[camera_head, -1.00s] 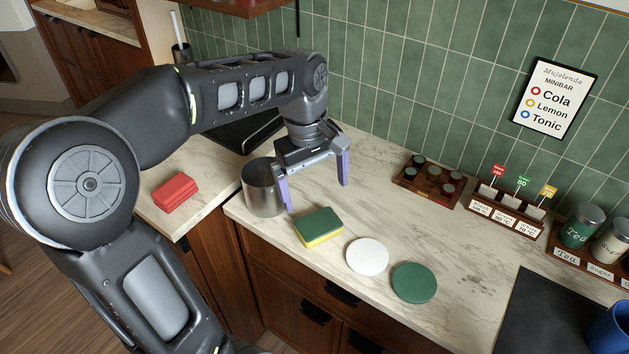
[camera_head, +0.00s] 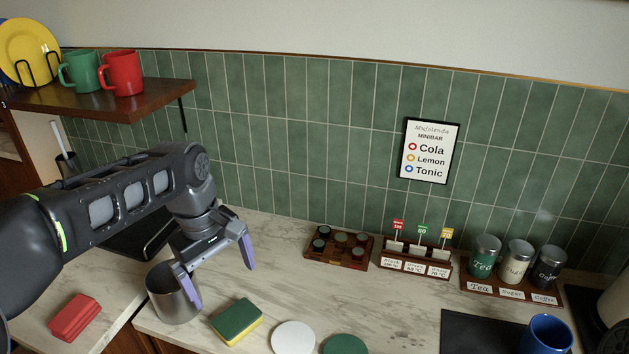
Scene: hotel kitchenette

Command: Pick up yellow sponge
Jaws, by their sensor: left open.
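The yellow sponge (camera_head: 236,322) has a green top and a yellow lower layer. It lies flat on the marble counter, near its front edge. My left gripper (camera_head: 222,283) is open and empty, with purple fingers pointing down. It is above the counter, behind the sponge, and apart from it. One finger overlaps the metal pot in the picture. My right gripper is not in view.
A metal pot (camera_head: 169,301) stands left of the sponge, close to my left gripper. A white disc (camera_head: 293,338) and a green disc (camera_head: 345,345) lie to its right. A red block (camera_head: 74,317) is far left. Wooden racks (camera_head: 340,258) stand by the tiled wall.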

